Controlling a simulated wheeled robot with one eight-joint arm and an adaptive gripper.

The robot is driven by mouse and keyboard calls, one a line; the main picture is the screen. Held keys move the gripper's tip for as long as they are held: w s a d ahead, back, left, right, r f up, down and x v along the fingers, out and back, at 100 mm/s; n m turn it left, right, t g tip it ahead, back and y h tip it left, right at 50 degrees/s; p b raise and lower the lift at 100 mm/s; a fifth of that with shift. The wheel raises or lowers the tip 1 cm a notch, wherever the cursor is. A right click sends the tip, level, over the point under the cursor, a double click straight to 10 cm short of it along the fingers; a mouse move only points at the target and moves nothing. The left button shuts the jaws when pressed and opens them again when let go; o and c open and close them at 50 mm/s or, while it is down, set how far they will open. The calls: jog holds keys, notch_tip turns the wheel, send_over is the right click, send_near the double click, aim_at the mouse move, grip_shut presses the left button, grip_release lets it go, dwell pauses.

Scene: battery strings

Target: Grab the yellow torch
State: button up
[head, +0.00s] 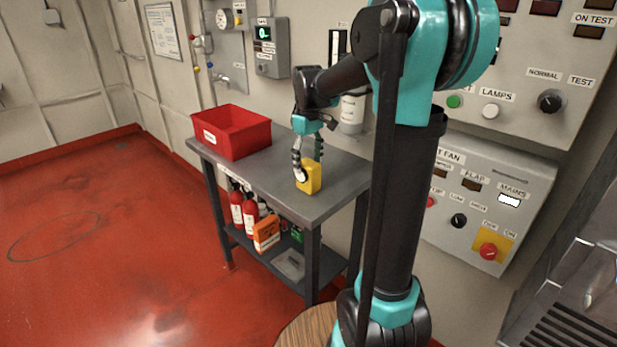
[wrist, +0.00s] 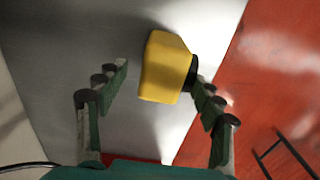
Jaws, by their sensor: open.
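The yellow torch (head: 313,178) is a small block standing on the grey bench top near its front edge. In the wrist view the torch (wrist: 164,68) lies between and slightly beyond the two fingertips, with a dark round part on its right side close to the right finger. My gripper (head: 308,165) points down over the torch, and it also shows in the wrist view (wrist: 161,77). The fingers are open, one on each side. There is a clear gap to the left finger. I cannot tell whether the right finger touches the dark part.
A red bin (head: 233,133) stands on the left end of the grey bench (head: 262,174). Red extinguishers (head: 250,216) and an orange box (head: 266,234) are on the lower shelf. A wall panel (head: 483,205) is on the right. A round wooden top (head: 300,330) is in front. Bench space left of the torch is clear.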

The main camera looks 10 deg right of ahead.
aim_at(308, 174)
jog(key=shift+s+f, duration=0.15)
jog(key=shift+f, duration=1)
jog(key=shift+s+f, duration=0.1)
jog(key=shift+f, duration=1.05)
grip_shut()
